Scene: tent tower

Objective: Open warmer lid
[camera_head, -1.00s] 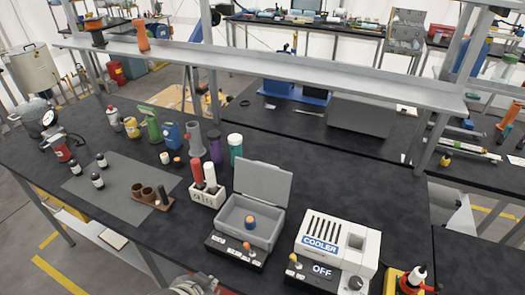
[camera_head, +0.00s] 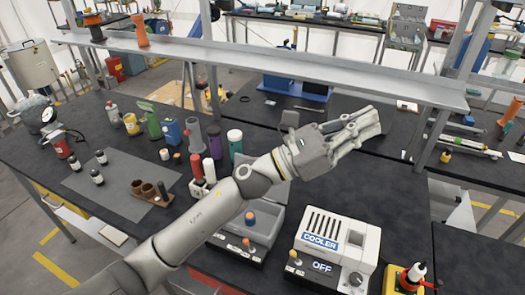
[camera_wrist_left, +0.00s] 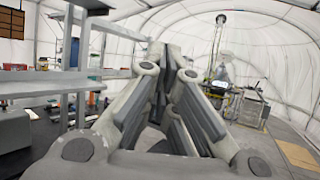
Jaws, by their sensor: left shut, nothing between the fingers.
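The grey warmer (camera_head: 268,226) sits on the black bench, with a dark control panel and an orange knob on its front. Its lid (camera_head: 279,192) stands raised at the back, partly hidden behind my left arm. A small blue and orange item (camera_head: 249,217) is inside the warmer. My left gripper (camera_head: 372,122) is shut and empty, up and to the right of the warmer, clear of the lid. In the left wrist view its fingers (camera_wrist_left: 171,55) come together with nothing between them. My right gripper is not in view.
The white cooler (camera_head: 338,245) stands right of the warmer. A metal shelf (camera_head: 270,65) spans the bench's back.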

